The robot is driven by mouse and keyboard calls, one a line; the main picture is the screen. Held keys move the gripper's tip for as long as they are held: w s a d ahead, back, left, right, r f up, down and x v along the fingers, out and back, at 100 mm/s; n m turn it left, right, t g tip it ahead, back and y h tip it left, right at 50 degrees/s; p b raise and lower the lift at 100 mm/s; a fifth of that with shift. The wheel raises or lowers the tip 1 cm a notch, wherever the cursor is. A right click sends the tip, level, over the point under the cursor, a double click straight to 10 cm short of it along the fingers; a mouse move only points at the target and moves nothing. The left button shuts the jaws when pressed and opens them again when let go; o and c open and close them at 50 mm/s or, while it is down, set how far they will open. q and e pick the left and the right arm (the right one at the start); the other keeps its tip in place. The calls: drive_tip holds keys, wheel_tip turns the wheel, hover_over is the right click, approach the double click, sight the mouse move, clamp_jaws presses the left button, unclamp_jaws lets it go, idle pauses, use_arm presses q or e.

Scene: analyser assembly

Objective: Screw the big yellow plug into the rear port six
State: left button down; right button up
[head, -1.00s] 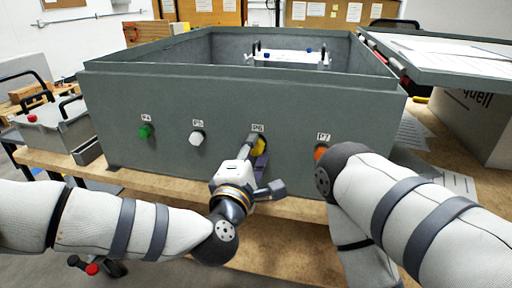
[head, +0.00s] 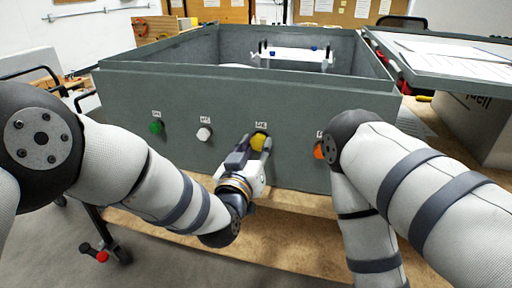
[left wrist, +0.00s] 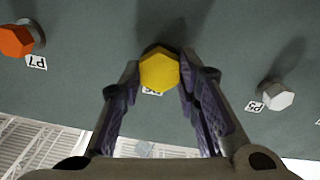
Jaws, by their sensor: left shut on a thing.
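The big yellow plug (head: 260,141) sits at the port labelled P6 on the grey box's wall (head: 300,172). Its hexagonal head faces me in the left wrist view (left wrist: 159,70). My left gripper (head: 254,148) reaches up to it from below, with its two fingers on either side of the plug's head. In the left wrist view, the left gripper (left wrist: 159,88) is closed around the yellow head. The port's opening is hidden behind the plug, so I cannot tell how deep it sits. My right arm shows at the right, but its gripper is out of sight.
A green plug (head: 156,127), a white plug (head: 204,134) and an orange plug (head: 319,151) sit along the same wall. My right forearm stands close to the orange one. The wooden bench edge (head: 140,212) runs below the box.

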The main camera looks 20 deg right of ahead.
use_arm(q)
drive_tip(key=m, duration=0.6)
drive_tip(key=shift+f, duration=0.1)
drive_tip(key=c, duration=1.1)
unclamp_jaws()
drive_tip(key=shift+d, duration=0.1)
drive_tip(key=v, duration=0.7)
drive_tip(key=shift+s, duration=0.1)
